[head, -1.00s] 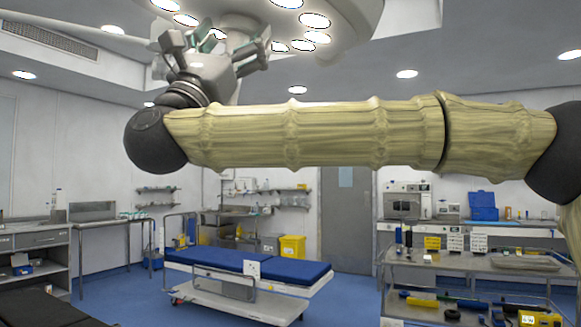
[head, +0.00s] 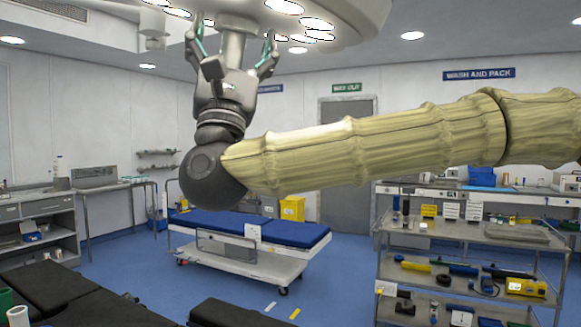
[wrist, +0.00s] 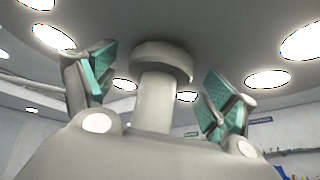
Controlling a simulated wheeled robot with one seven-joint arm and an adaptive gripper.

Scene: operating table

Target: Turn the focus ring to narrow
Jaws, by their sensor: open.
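The surgical lamp (head: 345,12) hangs at the top of the head view. A pale grey handle (head: 236,47) hangs from its underside. In the wrist view its stem (wrist: 155,103) has a wider collar (wrist: 161,62) at the top, which looks like the focus ring. No markings on it are legible. My gripper (head: 235,45) points up under the lamp. It is open, with teal-padded fingers on either side of the handle; in the wrist view my gripper (wrist: 163,85) shows gaps on both sides. The lower stem is hidden behind the gripper body.
Several bright lights (wrist: 304,41) are set in the lamp's underside around the handle. A blue-topped trolley bed (head: 255,229) stands below and behind my arm. A shelved cart (head: 465,240) with tools stands at the right. Black padded table sections (head: 60,290) lie at the lower left.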

